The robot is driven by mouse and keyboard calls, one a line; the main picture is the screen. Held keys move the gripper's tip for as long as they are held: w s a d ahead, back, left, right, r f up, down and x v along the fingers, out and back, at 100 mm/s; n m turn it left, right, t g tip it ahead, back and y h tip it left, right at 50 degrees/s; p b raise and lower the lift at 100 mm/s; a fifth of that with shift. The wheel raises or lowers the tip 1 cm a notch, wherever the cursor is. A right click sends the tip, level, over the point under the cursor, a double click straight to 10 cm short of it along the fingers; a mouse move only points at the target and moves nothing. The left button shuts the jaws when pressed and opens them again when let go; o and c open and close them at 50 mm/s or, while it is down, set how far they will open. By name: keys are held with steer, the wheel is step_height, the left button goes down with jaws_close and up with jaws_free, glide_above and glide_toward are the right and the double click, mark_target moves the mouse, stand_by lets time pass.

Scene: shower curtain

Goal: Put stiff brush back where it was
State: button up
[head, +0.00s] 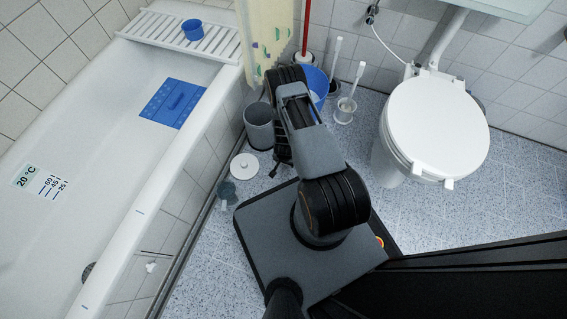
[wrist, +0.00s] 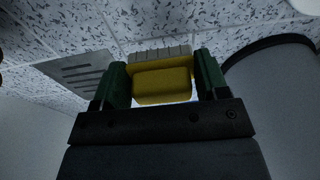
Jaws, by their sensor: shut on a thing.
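The stiff brush (wrist: 162,85) shows in the wrist view as a yellow block with a pale, segmented strip of bristles along its far edge. My gripper (wrist: 160,88) is shut on it, with one green finger on each side. The brush appears to be held above the speckled floor; the exact height is unclear. In the head view my arm covers the gripper and the brush, so I cannot make out the brush there.
A grey bin (head: 258,128) stands beside my arm, its white lid (head: 244,166) on the floor. A blue bucket (head: 318,82) and toilet brushes (head: 345,108) stand behind. The bathtub (head: 130,225) is left, the toilet (head: 437,125) right. A slotted floor grate (wrist: 82,72) shows in the wrist view.

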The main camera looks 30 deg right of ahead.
steer(key=shift+w+f, duration=0.15)
steer(key=shift+f, duration=0.2)
steer(key=f+b, duration=0.3)
steer(key=shift+w+f, duration=0.25)
steer(key=shift+r, duration=0.15)
steer(key=o, duration=1.4)
steer(key=shift+o, duration=0.2)
